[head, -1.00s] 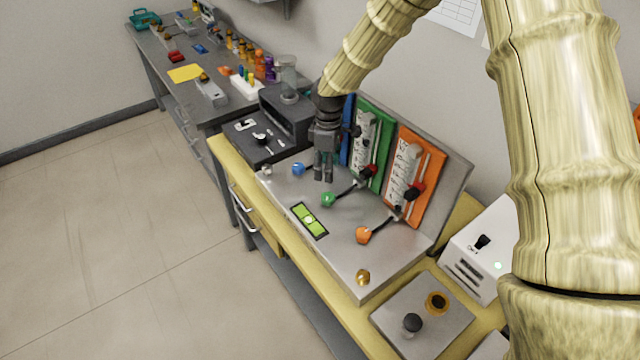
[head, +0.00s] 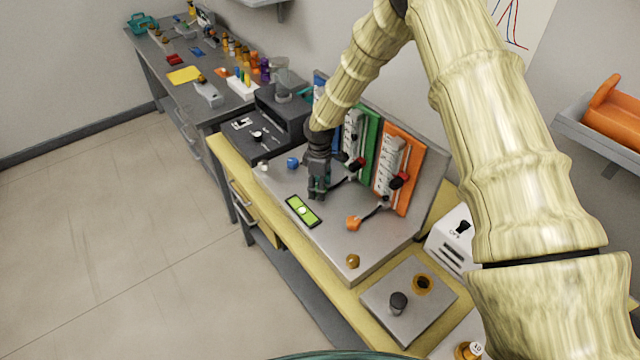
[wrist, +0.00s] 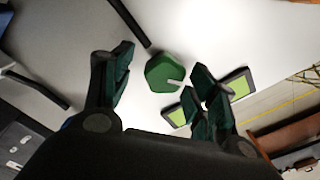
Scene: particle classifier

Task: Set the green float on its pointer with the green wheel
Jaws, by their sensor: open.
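The green wheel (wrist: 165,73) is a many-sided knob with a white mark on its rim. In the wrist view it shows ahead of and between the spread fingers of my gripper (wrist: 162,58), with no visible contact. In the head view my gripper (head: 318,196) points down at the metal console and hides the wheel. The green panel (head: 371,135) stands upright behind it with a pale scale plate (head: 352,128). The green float and its pointer are too small to make out. My gripper is open and empty.
An orange panel (head: 402,165) and orange wheel (head: 353,222) are to the right, a blue wheel (head: 293,162) to the left. A green bubble level (head: 302,211) lies in front of my gripper. A brass knob (head: 352,261) sits near the console's front corner.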

